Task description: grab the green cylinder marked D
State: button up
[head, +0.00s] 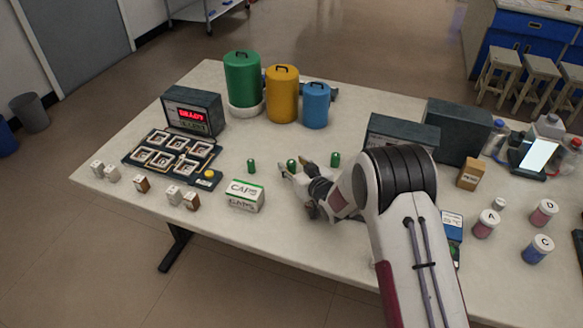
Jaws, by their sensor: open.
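Three small green cylinders stand upright in a loose row on the white table: a left one (251,165), a middle one (292,164) and a right one (335,159). No letter is readable on any of them, so I cannot tell which is marked D. My gripper (294,171) is open at the middle cylinder, its fingertips close to it. I cannot tell whether the cylinder is between the fingers or just beyond them. My gripper partly hides its lower part.
A white-green carton (245,195) stands left of my gripper. Large green (242,80), yellow (282,95) and blue (316,105) canisters stand behind. Lettered bottles, one pink and marked D (543,213), stand at right. The table between the left cylinder and the canisters is clear.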

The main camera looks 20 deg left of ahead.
aim_at(294, 165)
grip_shut()
jog(key=shift+r, duration=0.2)
notch_tip(294, 165, up, 10)
jog(key=shift+f, duration=0.2)
dwell(0.5)
dwell(0.5)
